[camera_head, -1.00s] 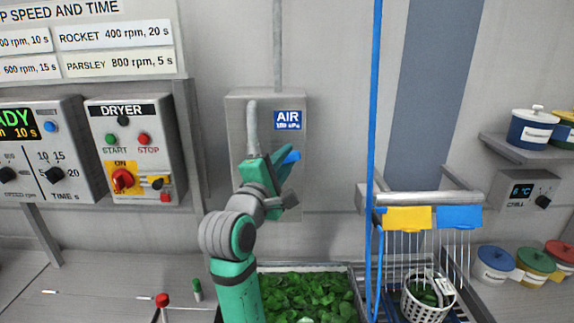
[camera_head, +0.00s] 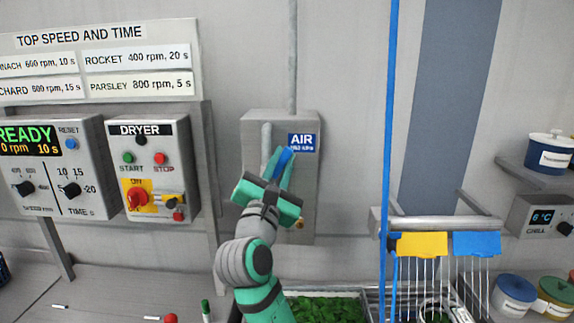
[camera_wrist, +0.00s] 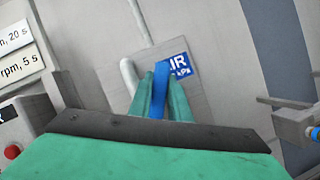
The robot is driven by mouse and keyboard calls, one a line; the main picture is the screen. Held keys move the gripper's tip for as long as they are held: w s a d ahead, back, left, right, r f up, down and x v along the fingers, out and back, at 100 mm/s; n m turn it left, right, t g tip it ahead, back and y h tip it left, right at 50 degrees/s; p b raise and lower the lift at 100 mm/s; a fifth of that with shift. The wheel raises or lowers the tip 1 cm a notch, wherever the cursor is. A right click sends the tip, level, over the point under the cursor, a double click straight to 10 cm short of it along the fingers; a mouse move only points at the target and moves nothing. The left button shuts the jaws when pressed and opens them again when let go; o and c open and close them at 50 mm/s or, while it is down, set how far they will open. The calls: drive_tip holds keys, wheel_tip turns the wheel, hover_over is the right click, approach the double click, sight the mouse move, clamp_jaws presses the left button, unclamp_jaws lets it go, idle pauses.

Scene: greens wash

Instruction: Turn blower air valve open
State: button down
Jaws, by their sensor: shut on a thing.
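The air valve's blue handle (camera_head: 284,158) sits on the grey panel (camera_head: 306,222) with the blue AIR label (camera_head: 302,142). A grey pipe (camera_head: 266,140) stands beside it. My gripper (camera_head: 279,166) is shut on the handle, with one green finger on each side. In the wrist view the blue handle (camera_wrist: 159,90) shows between the two fingertips (camera_wrist: 158,97) and stands nearly upright in that picture. The valve body behind the fingers is hidden.
The dryer box (camera_head: 186,150) with its switches is left of the panel. A blue vertical pole (camera_head: 389,150) and a rack with a yellow tag (camera_head: 421,244) stand at right. A tray of greens (camera_head: 325,309) lies below my arm.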

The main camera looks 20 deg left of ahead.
drive_tip(key=shift+a+n, duration=0.35)
drive_tip(key=shift+n, duration=0.15)
drive_tip(key=c, duration=1.6)
unclamp_jaws()
drive_tip(key=shift+c, duration=0.2)
drive_tip(key=shift+r, duration=0.1)
drive_tip(key=shift+s, duration=0.1)
drive_tip(key=v, duration=1)
drive_tip(key=shift+s+d, duration=0.25)
drive_tip(key=shift+s, duration=0.1)
